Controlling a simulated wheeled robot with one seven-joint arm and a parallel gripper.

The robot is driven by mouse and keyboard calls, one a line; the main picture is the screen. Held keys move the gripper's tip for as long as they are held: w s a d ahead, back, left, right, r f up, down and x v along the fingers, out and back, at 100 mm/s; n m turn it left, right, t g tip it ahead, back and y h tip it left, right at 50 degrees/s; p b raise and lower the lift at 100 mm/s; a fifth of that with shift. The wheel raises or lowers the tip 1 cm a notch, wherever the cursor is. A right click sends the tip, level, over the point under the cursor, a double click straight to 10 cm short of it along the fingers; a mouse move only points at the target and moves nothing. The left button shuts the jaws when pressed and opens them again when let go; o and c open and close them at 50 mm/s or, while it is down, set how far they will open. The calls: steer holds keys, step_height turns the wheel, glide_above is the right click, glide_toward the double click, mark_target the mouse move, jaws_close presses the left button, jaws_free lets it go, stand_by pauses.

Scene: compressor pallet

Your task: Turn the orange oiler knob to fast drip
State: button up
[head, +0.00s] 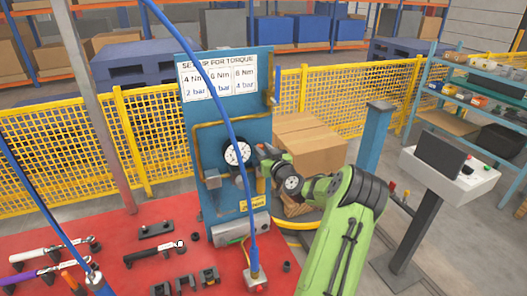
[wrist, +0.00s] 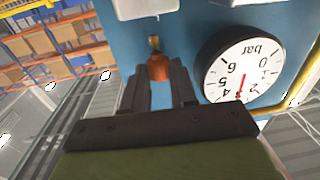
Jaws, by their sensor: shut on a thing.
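The orange oiler knob (wrist: 159,67) shows in the wrist view, below a small brass fitting on the blue panel (wrist: 195,30). My gripper (wrist: 160,78) has its two dark fingers on either side of the knob and is shut on it. In the head view my gripper (head: 265,155) reaches the blue panel (head: 205,125) from the right, just beside the round gauge. The knob is hidden behind the gripper there. Any drip marking for the knob is not readable in either view.
A white pressure gauge (head: 238,153) sits left of my gripper; it shows upside down in the wrist view (wrist: 243,68). A blue hose (head: 215,85) hangs in front of the panel. Tools lie on the red table (head: 120,235). Cardboard boxes (head: 312,145) stand behind my arm.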

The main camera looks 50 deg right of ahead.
steer(key=shift+d+f+n+y+b, duration=0.15)
steer(key=shift+n+y+b, duration=0.2)
steer(key=shift+b, duration=0.45)
jaws_close()
steer(key=y+b, duration=0.1)
steer(key=n+t+y+b, duration=0.1)
steer(key=b, duration=0.1)
steer(key=shift+d+n+y, duration=0.2)
steer(key=shift+n+y, duration=0.05)
steer(key=n+y, duration=0.1)
steer(key=n+t+y, duration=0.1)
steer(key=y, duration=0.1)
steer(key=shift+s+d+r, duration=0.1)
steer(key=shift+d+r, duration=0.05)
steer(key=shift+r, duration=0.15)
steer(key=shift+n+y, duration=0.3)
steer(key=shift+y, duration=0.2)
steer(key=shift+f, duration=0.1)
steer(key=o, duration=1)
jaws_free()
steer(key=shift+c, duration=0.2)
